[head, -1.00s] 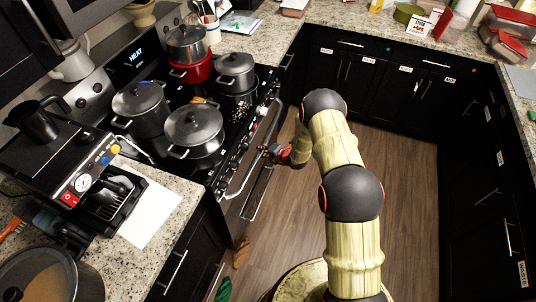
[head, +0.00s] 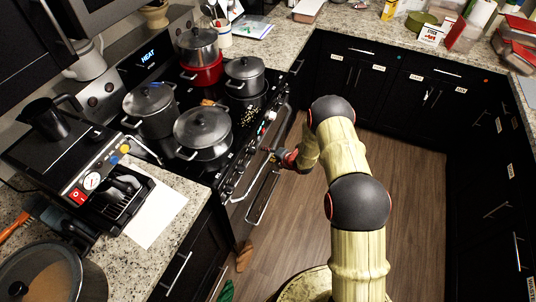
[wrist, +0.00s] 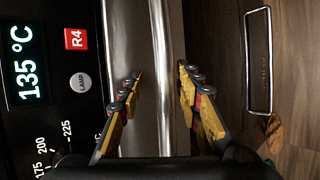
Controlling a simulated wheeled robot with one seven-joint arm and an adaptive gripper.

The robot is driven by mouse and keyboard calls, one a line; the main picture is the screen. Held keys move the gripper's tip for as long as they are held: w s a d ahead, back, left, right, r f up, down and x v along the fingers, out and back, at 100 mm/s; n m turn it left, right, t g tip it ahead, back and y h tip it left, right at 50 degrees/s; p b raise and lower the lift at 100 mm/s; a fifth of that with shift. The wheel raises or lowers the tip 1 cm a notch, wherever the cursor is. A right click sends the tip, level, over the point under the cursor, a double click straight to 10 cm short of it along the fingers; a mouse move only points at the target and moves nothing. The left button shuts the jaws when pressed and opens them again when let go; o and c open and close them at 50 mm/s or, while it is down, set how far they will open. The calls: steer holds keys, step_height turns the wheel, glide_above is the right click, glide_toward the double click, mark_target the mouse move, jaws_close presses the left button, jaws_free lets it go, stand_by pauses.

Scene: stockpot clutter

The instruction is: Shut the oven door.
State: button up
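The oven (head: 228,170) is the black front of the stove, left of my arm in the head view. Its metal door handle (head: 247,185) runs along the front; in the wrist view the handle (wrist: 140,35) is a bright upright bar. My gripper (head: 273,154) is at the oven front near this handle. In the wrist view my gripper (wrist: 160,82) is open, one finger on each side of the bar. I cannot tell whether the fingers touch it. The door looks near shut, but its exact gap is hidden.
A second, lower handle (wrist: 258,60) lies right of the bar in the wrist view. The control panel (wrist: 45,70) reads 135 °C. Several pots, including a lidded one (head: 202,130), stand on the stovetop. The wooden floor (head: 410,200) right of my arm is clear.

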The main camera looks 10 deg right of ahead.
steer(key=shift+s, duration=0.1)
steer(key=v, duration=1.2)
